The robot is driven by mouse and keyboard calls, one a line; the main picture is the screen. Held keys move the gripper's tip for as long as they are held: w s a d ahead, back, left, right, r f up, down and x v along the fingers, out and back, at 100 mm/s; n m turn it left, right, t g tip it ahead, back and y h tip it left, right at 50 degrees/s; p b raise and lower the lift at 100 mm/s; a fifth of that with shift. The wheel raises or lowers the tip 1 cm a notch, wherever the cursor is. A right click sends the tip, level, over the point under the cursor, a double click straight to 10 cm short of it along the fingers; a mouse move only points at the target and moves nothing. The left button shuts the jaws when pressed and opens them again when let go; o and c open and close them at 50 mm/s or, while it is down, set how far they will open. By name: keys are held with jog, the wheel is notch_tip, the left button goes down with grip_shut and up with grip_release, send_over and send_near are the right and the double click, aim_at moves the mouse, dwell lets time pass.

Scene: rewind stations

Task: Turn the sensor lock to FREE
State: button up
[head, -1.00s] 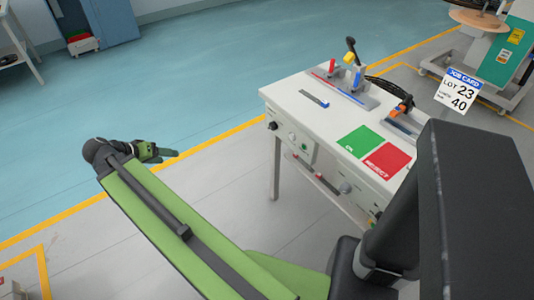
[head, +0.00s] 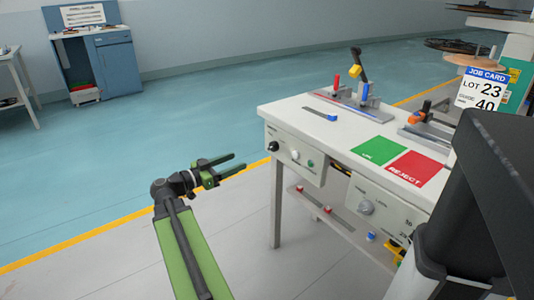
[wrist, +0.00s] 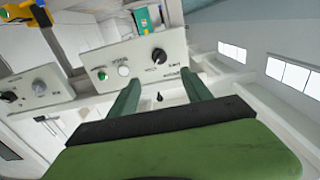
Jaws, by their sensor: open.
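A panel on the front of the white bench, at its left end, carries a black knob (head: 273,146), a white button (head: 295,155) and a green button (head: 311,164). A second front panel to the right has a grey knob (head: 366,207). The lettering is too small to tell which knob is the sensor lock or how it is set. My gripper (head: 240,162) is open and empty, left of the bench and apart from it. In the wrist view the black knob (wrist: 159,55) lies beyond the gap between my fingers (wrist: 160,80), and the picture is turned about.
The bench top (head: 290,108) carries a green pad (head: 380,150), a red REJECT pad (head: 413,168) and clamp fixtures with coloured handles. A low rail (head: 320,210) runs beneath the bench. The floor left of the bench is clear. A blue cabinet (head: 118,65) stands far back.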

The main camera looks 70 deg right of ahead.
aim_at(269, 148)
jog(key=x, duration=1.5)
